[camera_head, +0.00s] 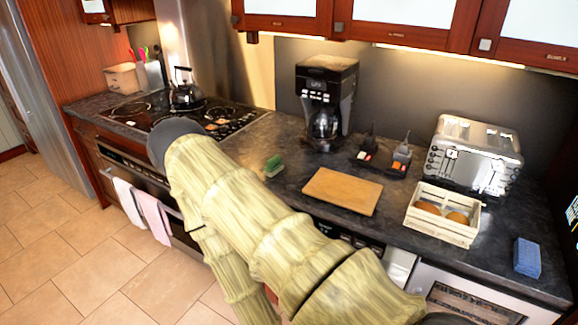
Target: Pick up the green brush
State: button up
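The green brush (274,165) is a small block-like thing, green with a paler part at its left end. It lies on the dark countertop (251,153), between the stove and the cutting board. My arm, with a bamboo-like surface, crosses the middle of the picture in front of the counter. Its upper edge passes just left of and below the brush and may hide a little of it. My gripper is not in view, so I cannot tell its state or its distance to the brush.
A coffee maker (325,98) stands behind the brush. A wooden cutting board (342,190) lies to its right. Farther right are a crate (443,214), a toaster (471,152) and a blue sponge (527,257). A kettle (185,88) stands on the stove (133,114) at left.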

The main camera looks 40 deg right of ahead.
aim_at(275, 165)
jog(key=z, duration=1.3)
